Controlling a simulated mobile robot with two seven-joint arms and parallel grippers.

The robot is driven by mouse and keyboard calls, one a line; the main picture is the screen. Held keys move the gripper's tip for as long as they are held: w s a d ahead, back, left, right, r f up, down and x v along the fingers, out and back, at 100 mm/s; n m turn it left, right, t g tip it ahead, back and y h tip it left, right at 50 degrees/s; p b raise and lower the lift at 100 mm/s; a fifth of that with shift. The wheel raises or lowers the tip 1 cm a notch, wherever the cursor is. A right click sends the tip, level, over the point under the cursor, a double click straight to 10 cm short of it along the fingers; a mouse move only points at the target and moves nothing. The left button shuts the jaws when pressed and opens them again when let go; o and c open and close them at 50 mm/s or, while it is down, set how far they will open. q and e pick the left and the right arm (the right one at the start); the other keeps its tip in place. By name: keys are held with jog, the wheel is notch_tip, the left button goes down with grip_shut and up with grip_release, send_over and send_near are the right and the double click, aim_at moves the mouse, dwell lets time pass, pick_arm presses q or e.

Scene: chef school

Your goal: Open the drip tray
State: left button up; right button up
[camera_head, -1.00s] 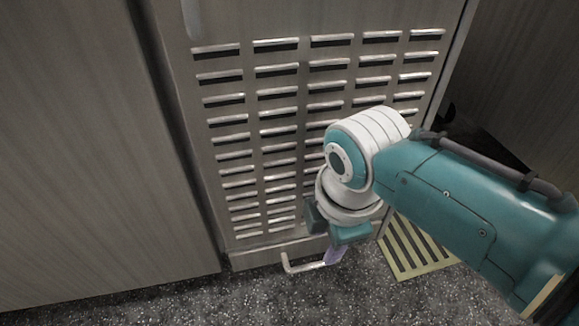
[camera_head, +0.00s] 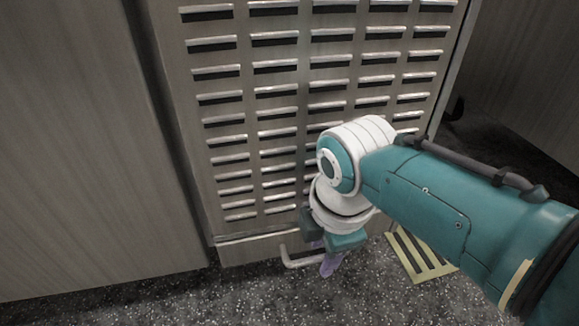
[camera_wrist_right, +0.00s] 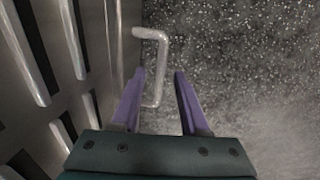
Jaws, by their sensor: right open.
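The drip tray (camera_head: 246,249) is the low metal front strip under the vented panel, and it looks closed, flush with the cabinet. Its bent metal handle (camera_head: 301,262) sticks out near the floor. My right gripper (camera_head: 323,260) is at the handle's right end, pointing down, with its purple fingers partly hidden by the wrist. In the right wrist view my right gripper (camera_wrist_right: 160,76) is open, and the handle (camera_wrist_right: 161,60) runs into the gap between the fingers without being clamped. Whether the fingers touch it I cannot tell. My left gripper is not in view.
The slotted vent panel (camera_head: 276,109) rises above the tray. A plain cabinet front (camera_head: 90,150) stands to its left. A yellowish slatted grate (camera_head: 422,257) lies on the floor to the right of my gripper. The speckled floor (camera_head: 190,300) in front is clear.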

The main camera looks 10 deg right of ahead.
jog(key=shift+c, duration=0.2)
grip_shut()
dwell(1.1)
